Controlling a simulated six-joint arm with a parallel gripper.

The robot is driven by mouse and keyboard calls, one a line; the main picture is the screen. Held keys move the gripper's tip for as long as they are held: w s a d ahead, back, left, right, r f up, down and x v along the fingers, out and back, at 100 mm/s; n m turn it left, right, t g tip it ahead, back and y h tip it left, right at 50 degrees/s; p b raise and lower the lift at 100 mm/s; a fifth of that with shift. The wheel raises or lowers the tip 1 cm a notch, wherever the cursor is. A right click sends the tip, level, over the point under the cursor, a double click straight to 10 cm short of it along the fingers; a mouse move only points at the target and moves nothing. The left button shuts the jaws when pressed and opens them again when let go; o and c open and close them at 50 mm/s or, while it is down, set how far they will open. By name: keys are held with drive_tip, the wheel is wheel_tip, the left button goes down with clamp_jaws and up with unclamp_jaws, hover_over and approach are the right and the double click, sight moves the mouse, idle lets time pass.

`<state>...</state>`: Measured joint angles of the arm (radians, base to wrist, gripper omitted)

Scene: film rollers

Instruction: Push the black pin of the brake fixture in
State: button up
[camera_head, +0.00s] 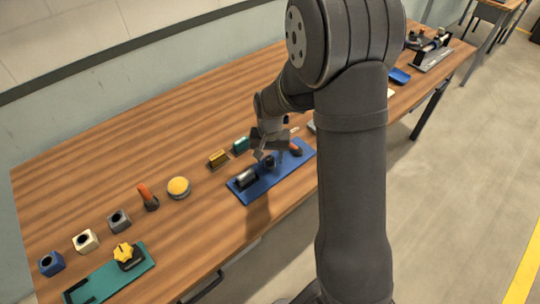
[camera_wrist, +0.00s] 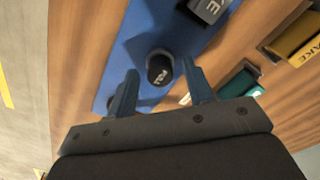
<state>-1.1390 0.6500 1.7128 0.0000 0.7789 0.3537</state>
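The brake fixture is a blue plate (camera_head: 271,183) near the table's front edge; it also shows in the wrist view (camera_wrist: 112,84). The black pin (camera_wrist: 159,69) is a short round knob with pale lettering on its end, standing on the plate. In the head view the pin (camera_head: 268,163) is partly hidden by my gripper. My gripper (camera_head: 269,153) hangs above the plate. In the wrist view its two blue-grey fingers (camera_wrist: 160,68) are spread, with the pin between their tips in the picture. I cannot tell whether they touch it.
Gold (camera_head: 218,158) and teal (camera_head: 241,144) blocks stand just behind. A yellow button (camera_head: 178,187) and a teal plate (camera_head: 110,280) are left. The table behind the blocks is clear.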

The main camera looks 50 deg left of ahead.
sight(270, 158)
drive_tip(key=shift+r, duration=0.1)
wheel_tip(270, 158, up, 17)
idle(0.5)
idle(0.5)
wheel_tip(270, 158, down, 17)
drive_tip(key=shift+f, duration=0.2)
drive_tip(key=shift+r, duration=0.55)
